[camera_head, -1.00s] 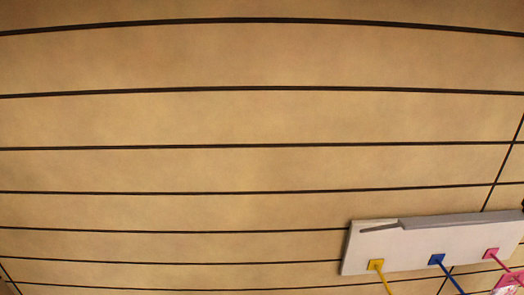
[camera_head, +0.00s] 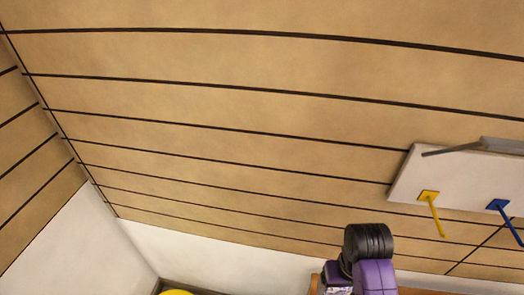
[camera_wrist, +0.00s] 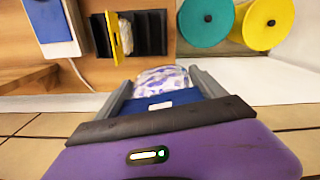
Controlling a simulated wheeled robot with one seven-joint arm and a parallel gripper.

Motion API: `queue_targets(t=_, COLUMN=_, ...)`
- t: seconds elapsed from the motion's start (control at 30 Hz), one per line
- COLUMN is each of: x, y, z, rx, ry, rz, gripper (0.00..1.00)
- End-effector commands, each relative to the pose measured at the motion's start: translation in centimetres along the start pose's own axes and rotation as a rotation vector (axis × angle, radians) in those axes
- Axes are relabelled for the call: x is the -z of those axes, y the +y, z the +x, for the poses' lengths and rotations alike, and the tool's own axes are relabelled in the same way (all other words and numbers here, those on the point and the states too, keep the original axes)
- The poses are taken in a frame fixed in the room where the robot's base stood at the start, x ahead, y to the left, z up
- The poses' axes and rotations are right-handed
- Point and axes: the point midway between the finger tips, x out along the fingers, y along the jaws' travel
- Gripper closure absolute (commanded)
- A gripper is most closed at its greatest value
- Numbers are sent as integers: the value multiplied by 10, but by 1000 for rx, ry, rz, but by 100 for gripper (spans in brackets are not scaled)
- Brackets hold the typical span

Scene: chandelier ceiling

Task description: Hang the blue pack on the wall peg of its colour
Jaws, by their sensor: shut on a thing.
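The blue pack (camera_wrist: 152,103), with a white label and a purple-and-white patterned part, is between the grey fingers of my gripper (camera_wrist: 162,88) in the wrist view. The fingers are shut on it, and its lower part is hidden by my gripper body. In the head view, the blue peg (camera_head: 506,218) sticks out of a white board (camera_head: 450,178) at the right edge. A yellow peg (camera_head: 432,212) is to its left. My purple-and-black arm shows low in the head view, left of the pegs and apart from them. The pack itself cannot be made out clearly there.
A grey ledge (camera_head: 485,147) tops the board. In the wrist view are a black rack (camera_wrist: 150,35) with a yellow piece, a blue-and-white box (camera_wrist: 52,22), a teal round thing (camera_wrist: 206,20) and a yellow one (camera_wrist: 268,22). Bare panels lie left of the board.

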Motion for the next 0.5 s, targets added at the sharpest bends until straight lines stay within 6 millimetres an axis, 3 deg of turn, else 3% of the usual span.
queue_targets(t=0.13, x=10, y=-2, z=7, rx=2, ry=10, rz=-7, gripper=62)
queue_targets(t=0.5, x=10, y=-2, z=3, rx=1, ry=10, rz=-9, gripper=62)
